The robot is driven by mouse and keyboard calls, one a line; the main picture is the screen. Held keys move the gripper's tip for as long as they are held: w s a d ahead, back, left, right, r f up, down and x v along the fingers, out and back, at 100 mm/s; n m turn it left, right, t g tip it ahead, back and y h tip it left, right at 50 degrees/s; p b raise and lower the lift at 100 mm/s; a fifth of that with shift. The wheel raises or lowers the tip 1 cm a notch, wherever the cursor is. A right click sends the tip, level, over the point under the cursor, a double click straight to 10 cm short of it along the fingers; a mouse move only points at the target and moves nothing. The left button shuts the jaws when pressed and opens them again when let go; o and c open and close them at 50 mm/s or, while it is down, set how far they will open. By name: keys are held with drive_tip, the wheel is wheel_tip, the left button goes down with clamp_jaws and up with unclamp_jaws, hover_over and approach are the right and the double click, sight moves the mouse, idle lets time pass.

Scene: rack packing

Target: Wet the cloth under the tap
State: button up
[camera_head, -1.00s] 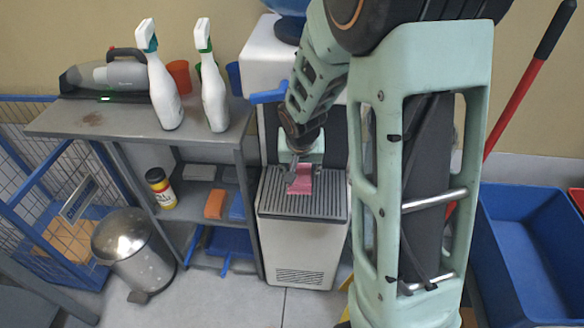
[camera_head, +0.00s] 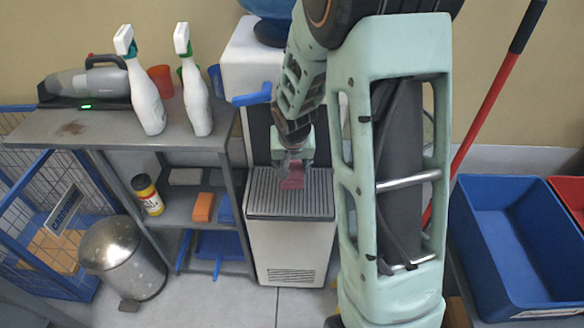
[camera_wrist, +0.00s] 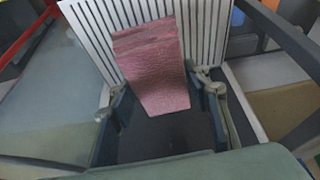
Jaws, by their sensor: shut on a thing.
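The pink cloth (camera_head: 292,181) is in my gripper (camera_head: 291,165), inside the dispensing bay of the white water dispenser (camera_head: 290,243). In the wrist view the cloth (camera_wrist: 153,62) lies between the two fingers of my gripper (camera_wrist: 160,95) and reaches out over the slatted drip tray (camera_wrist: 100,35). The drip tray also shows below the cloth in the head view (camera_head: 262,200). A blue lever or handle (camera_head: 252,98) juts out at the dispenser's upper left. The tap outlet is hidden behind my arm, and no water is visible.
A grey shelf unit (camera_head: 110,128) with two white spray bottles (camera_head: 146,98) and a handheld vacuum (camera_head: 88,84) stands left of the dispenser. A metal pedal bin (camera_head: 122,258) is on the floor.

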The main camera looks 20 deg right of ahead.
drive_tip(key=s+a+b, duration=0.4)
drive_tip(key=a+b, duration=0.1)
drive_tip(key=a, duration=0.1)
drive_tip(key=shift+s+a, duration=0.15)
drive_tip(key=shift+s, duration=0.2)
idle(1.4)
drive_tip(key=s+a+r, duration=0.3)
drive_tip(key=a+r, duration=0.1)
idle(0.5)
idle(0.4)
